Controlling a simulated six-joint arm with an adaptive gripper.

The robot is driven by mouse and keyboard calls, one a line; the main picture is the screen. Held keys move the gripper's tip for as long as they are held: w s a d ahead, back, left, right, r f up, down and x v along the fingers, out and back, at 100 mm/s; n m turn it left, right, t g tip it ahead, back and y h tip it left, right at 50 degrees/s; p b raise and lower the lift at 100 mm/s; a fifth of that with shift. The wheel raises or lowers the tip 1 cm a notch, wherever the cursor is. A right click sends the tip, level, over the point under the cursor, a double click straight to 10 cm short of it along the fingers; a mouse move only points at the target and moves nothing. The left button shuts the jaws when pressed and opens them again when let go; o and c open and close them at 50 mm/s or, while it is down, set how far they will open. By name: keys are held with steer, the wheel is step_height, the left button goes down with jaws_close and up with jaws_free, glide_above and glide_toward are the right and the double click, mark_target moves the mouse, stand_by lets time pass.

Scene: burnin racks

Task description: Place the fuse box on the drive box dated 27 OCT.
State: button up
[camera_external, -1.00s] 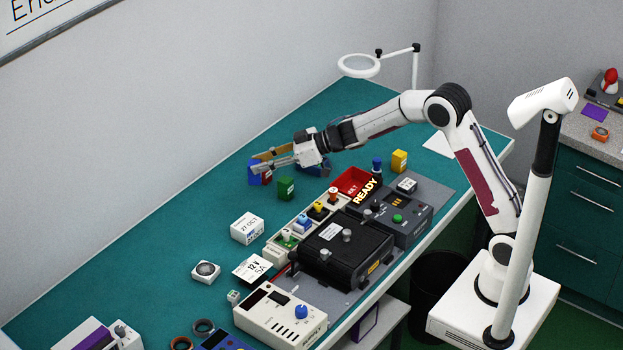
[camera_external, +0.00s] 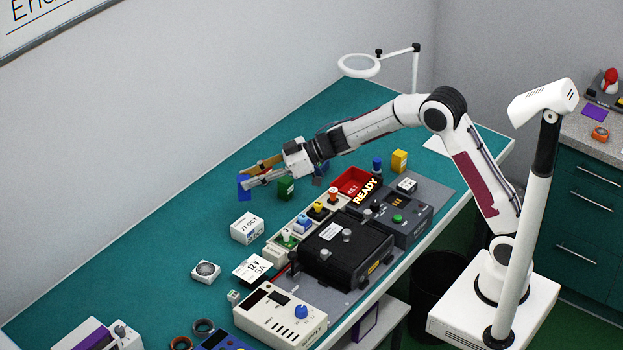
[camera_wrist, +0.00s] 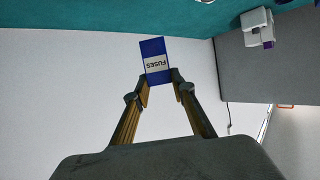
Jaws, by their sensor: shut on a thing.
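The fuse box is a small blue box (camera_wrist: 154,48) with a white label reading FUSES, seen in the wrist view between the fingertips. My gripper (camera_wrist: 160,85) is shut on it. In the external view my gripper (camera_external: 254,178) holds the blue fuse box (camera_external: 244,188) above the green bench, behind the drive box. The white drive box dated 27 OCT (camera_external: 248,228) sits on the bench, nearer the camera than the fuse box. Its top looks bare. The fuse box is apart from it.
A green box (camera_external: 286,188) stands right of the held box. A row of coloured-knob units (camera_external: 310,219), a black case (camera_external: 345,250) and a red bin (camera_external: 352,182) lie to the right. A white round-topped device (camera_external: 206,271) and card (camera_external: 252,268) lie nearer the camera.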

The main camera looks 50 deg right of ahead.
steer(key=shift+f, duration=2.7)
steer(key=shift+f, duration=1.9)
steer(key=shift+f, duration=0.15)
steer(key=o, duration=1.1)
steer(key=shift+r, duration=0.2)
steer(key=shift+v, duration=0.95)
steer(key=v, duration=1)
steer(key=shift+d, duration=0.1)
